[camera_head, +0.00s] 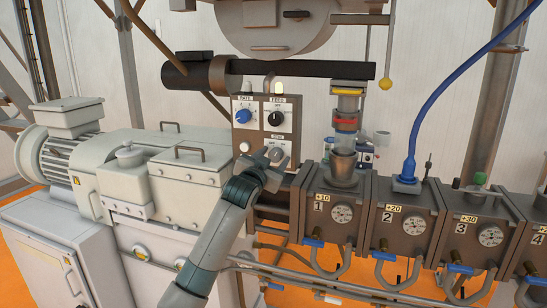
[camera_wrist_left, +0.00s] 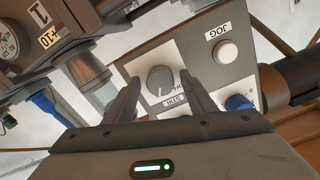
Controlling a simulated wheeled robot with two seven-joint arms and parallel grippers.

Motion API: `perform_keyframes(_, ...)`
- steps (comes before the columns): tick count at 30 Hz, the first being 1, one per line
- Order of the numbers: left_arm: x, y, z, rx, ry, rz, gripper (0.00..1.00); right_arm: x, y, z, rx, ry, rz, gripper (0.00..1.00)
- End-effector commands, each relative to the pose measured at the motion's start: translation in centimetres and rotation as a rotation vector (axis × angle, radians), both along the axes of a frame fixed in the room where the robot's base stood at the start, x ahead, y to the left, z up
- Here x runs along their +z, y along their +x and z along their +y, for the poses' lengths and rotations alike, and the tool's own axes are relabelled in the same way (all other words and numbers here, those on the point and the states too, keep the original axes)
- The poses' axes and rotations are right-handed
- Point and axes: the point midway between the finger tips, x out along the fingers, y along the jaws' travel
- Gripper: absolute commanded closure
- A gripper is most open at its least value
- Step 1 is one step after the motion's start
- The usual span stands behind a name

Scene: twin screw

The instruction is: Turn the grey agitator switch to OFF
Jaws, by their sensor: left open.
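The control panel (camera_head: 258,130) carries a grey knob, the agitator switch, above a label that seems to read STIR upside down in the left wrist view (camera_wrist_left: 160,80). In the head view my left gripper (camera_head: 271,158) is at the panel's lower right and covers most of the knob. In the left wrist view its open fingers (camera_wrist_left: 160,72) stand one on each side of the knob. I cannot tell whether they touch it. My right gripper is not in view.
The panel also has a blue RATE knob (camera_head: 243,115), a black FEED knob (camera_head: 276,118) and a white JOG button (camera_wrist_left: 228,53). Grey barrel blocks (camera_head: 340,215) with gauges stand right; a motor housing (camera_head: 70,160) stands left.

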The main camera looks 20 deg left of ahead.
Motion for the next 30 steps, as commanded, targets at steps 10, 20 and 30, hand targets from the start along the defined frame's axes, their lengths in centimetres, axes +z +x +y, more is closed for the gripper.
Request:
perform_keyframes(10, 0.01, -0.02, 0.01, 0.0, 0.0, 0.0, 0.85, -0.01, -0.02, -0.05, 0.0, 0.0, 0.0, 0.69)
perform_keyframes(20, 0.03, -0.02, 0.01, 0.0, -0.016, 0.001, 0.9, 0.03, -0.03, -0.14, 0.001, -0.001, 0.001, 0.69)
perform_keyframes(30, 0.1, 0.01, -0.02, 0.0, -0.151, 0.005, 0.9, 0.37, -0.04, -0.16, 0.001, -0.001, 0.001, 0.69)
